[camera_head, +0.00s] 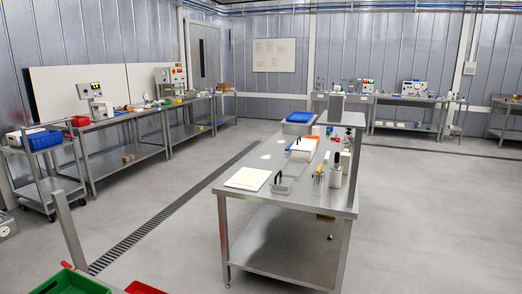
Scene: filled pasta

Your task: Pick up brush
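I cannot make out a brush for certain. On the steel table (235,192) in the middle, a small holder (318,185) with thin upright tools stands near the front right corner; one tool has a yellow part (318,170). Beside it stands a white container (335,179) with a dark upright part. Any of these thin items could be a brush, but they are too small to tell. Neither of my grippers is in view.
Green (70,284) and red (143,288) bins are at the bottom left. A cart (52,187) and benches line the left wall. Floor right of the table is clear.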

